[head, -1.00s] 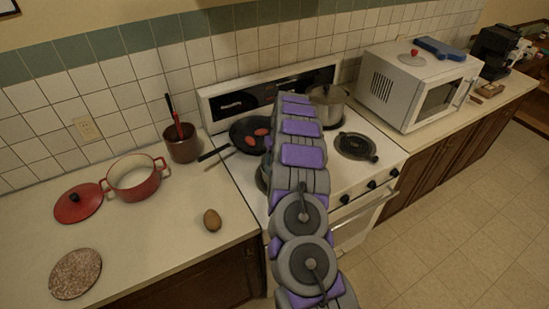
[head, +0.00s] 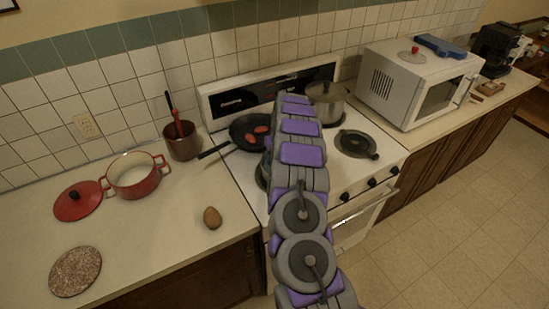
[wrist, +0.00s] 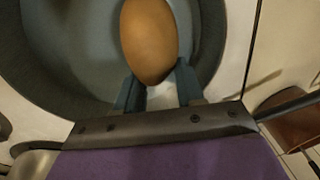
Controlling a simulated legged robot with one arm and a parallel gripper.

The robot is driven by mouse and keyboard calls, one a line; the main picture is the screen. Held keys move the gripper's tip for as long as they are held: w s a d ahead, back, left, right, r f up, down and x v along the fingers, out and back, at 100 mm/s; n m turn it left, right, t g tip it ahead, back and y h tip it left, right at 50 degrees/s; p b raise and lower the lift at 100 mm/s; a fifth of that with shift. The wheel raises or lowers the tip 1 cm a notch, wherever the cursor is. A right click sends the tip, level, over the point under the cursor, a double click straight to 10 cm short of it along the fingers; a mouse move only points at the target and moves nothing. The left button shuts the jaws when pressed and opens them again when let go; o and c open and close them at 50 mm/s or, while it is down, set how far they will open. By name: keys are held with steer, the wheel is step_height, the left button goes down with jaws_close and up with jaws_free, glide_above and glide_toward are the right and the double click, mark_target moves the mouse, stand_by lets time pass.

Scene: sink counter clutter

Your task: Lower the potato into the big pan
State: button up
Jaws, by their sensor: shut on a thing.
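In the wrist view, the potato (wrist: 149,40) is a smooth orange-brown oval, cut off by the top edge. My gripper (wrist: 160,88) is shut on it, with a blue-grey finger on each side of its lower end. The potato is over the grey-blue inside of a large round pan (wrist: 60,50), within its rim. I cannot tell whether it touches the pan's bottom. In the head view my arm hides my gripper, the held potato and most of this pan on the stove's front left.
A brown, potato-like object (head: 212,217) lies on the left counter. A black frying pan (head: 240,134) with reddish items sits behind my arm, beside a steel pot (head: 328,104). A red pot (head: 133,181) and utensil pot (head: 182,145) stand left.

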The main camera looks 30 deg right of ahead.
steer(key=shift+f, duration=0.7)
stand_by(0.5)
stand_by(0.3)
steer(key=o, duration=1.2)
